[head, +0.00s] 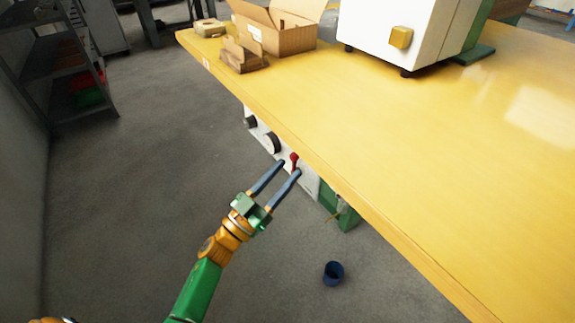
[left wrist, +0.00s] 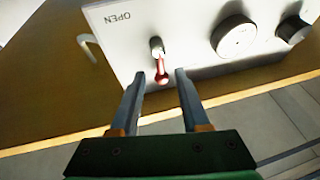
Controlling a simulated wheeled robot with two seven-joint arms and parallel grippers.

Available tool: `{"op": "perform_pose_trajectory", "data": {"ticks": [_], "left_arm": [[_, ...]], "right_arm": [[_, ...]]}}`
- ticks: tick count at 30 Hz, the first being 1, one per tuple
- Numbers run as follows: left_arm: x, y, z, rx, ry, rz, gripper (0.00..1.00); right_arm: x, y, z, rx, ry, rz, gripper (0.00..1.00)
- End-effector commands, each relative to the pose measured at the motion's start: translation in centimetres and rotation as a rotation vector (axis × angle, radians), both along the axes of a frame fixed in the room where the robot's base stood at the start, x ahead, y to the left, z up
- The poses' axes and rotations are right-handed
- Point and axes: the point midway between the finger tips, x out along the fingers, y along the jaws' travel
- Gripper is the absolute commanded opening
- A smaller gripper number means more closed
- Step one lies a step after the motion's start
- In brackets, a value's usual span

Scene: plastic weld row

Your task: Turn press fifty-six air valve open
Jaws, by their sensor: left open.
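The air valve is a small red lever (head: 294,158) on a white panel (head: 312,183) under the table's left edge. In the left wrist view the red lever (left wrist: 162,70) hangs from a metal stem on the white panel (left wrist: 190,20), below and right of the word OPEN, which appears upside down. My left gripper (head: 291,167) is open, with its two fingers pointing at the lever. In the left wrist view the lever's tip lies between the fingertips (left wrist: 161,73); I cannot tell whether a finger touches it. My right gripper is not in view.
Dark knobs (head: 271,142) sit on the panel beside the lever. The yellow table top (head: 430,130) overhangs it, with cardboard boxes (head: 275,38) and a white machine (head: 400,25) on top. A blue bin (head: 333,273) stands on the floor.

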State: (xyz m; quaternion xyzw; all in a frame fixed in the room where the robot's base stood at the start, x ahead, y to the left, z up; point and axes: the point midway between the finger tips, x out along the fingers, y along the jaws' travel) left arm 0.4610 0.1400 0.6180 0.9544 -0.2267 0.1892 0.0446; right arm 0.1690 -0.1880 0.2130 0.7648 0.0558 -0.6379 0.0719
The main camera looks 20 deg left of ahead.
Motion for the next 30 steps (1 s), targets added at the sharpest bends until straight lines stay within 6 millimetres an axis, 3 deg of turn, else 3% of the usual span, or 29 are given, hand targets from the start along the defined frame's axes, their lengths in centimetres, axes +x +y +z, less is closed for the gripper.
{"op": "perform_pose_trajectory", "data": {"ticks": [4, 11, 16, 30], "left_arm": [[1.27, -0.66, 0.58, 0.000, -0.001, 0.000, 0.46], [1.38, -0.74, 0.64, 0.000, 0.000, 0.000, 0.46], [1.37, -0.72, 0.66, 0.001, 0.000, 0.000, 0.00], [1.35, -0.70, 0.84, 0.010, -0.015, 0.000, 0.00]], "right_arm": [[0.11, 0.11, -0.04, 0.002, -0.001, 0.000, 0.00], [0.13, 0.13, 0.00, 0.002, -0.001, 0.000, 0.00], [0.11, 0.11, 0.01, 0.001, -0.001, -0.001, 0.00], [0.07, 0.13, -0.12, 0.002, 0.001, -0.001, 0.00]]}}
